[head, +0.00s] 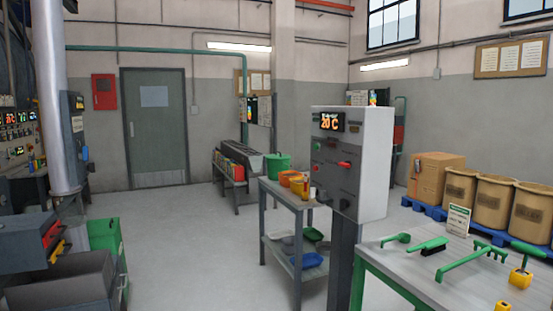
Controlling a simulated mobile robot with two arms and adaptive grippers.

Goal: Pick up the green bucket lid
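A green bucket (278,163) stands at the far end of a grey cart, mid-picture; at this size I cannot tell whether a lid is on it. A small flat green item (313,234) lies on the cart's lower shelf, partly hidden by the cart leg; I cannot tell whether it is a lid. Neither of my grippers is in view.
The grey cart (290,193) also carries orange and yellow containers. A control box (352,160) on a post stands in front of it. A table (430,275) with green tools is at right, tan barrels (495,203) behind. The floor (180,250) at centre-left is clear.

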